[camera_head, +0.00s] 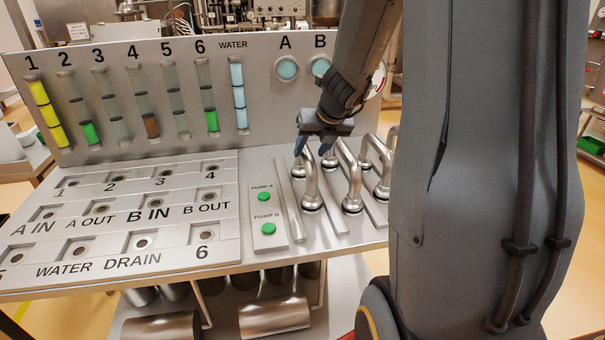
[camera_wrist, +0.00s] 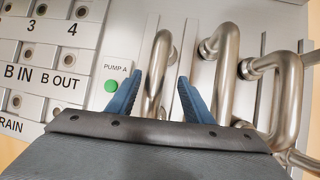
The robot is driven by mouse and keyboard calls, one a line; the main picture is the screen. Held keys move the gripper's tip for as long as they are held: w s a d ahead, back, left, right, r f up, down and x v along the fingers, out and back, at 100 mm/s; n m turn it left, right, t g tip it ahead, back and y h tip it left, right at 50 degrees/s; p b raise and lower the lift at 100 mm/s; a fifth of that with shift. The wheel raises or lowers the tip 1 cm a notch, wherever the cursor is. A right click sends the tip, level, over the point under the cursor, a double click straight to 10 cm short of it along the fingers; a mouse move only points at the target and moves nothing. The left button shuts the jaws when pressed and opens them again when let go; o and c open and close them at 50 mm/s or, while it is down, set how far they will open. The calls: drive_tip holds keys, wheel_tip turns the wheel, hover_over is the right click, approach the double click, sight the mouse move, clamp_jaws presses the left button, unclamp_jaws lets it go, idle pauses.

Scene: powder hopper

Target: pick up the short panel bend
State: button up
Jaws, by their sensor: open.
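Several shiny metal panel bends stand in the rack at the right of the panel's deck. My gripper (camera_head: 312,149) is open above the nearest-left bend (camera_head: 311,185), with blue fingers pointing down. In the wrist view my gripper (camera_wrist: 161,79) has its fingers on either side of one bend (camera_wrist: 154,98), with a gap on each side. Its lower end is hidden behind my gripper. A second bend (camera_wrist: 222,80) and a wider bend (camera_wrist: 287,110) lie to the right. I cannot tell for sure from the views which bend is the short one.
The plate with the green pump A button (camera_head: 264,196) and pump B button (camera_head: 268,229) is just left of the rack. Port plates (camera_head: 120,215) fill the deck's left. The upright panel with coloured tubes (camera_head: 140,95) rises behind. Rack rails (camera_head: 291,207) run between the bends.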

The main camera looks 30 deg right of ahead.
drive_tip(key=b, duration=0.2)
approach(305, 171)
drive_tip(key=w+a+f, duration=0.2)
drive_tip(key=a, duration=0.1)
drive_tip(key=shift+d, duration=0.1)
drive_tip(key=shift+r, duration=0.1)
clamp_jaws()
